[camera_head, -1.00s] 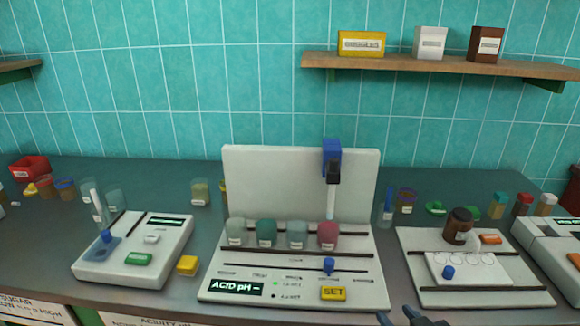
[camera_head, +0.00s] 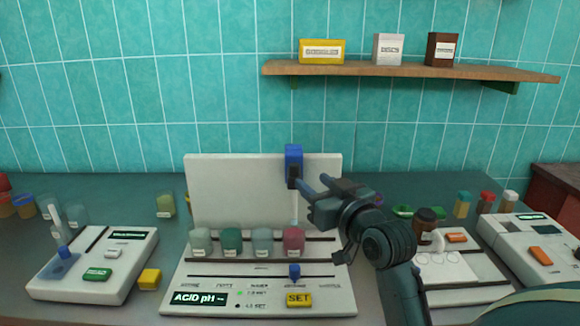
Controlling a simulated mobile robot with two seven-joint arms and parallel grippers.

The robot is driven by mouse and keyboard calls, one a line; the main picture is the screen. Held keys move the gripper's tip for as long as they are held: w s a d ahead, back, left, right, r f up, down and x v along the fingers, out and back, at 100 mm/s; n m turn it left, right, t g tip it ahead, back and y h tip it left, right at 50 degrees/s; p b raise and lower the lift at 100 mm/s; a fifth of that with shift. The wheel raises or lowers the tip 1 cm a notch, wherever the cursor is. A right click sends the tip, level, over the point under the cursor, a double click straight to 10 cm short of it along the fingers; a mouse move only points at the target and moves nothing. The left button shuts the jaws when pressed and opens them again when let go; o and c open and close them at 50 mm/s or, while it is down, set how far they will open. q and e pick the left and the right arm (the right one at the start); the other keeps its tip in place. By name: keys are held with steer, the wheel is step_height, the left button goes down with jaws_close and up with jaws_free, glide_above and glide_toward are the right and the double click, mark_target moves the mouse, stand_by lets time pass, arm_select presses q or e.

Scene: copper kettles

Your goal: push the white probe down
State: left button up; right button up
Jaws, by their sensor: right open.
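The white probe (camera_head: 295,211) hangs upright on the pH station in the head view, below a dark holder and a blue block (camera_head: 293,158) at the white back panel. Its lower end is over or behind the pink-red jar (camera_head: 293,240); I cannot tell whether it is inside. My right gripper (camera_head: 311,180) is open, with its fingers pointing left just beside the dark holder. I cannot tell whether they touch it. The gripper body covers part of the panel's right edge. My left gripper is not in view.
Three more jars stand left of the pink-red one, with a blue slider knob (camera_head: 294,271) and yellow SET button (camera_head: 299,299) in front. A white device (camera_head: 95,262) stands left. A brown bottle (camera_head: 424,221) stands right, near my arm. A shelf (camera_head: 410,70) hangs above.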

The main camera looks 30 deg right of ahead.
mark_target(297, 170)
steer(key=w, duration=0.6)
steer(key=w+p, duration=0.1)
steer(key=w, duration=0.2)
steer(key=shift+w+d, duration=0.1)
steer(key=shift+d, duration=0.2)
steer(key=shift+c, duration=0.4)
jaws_close()
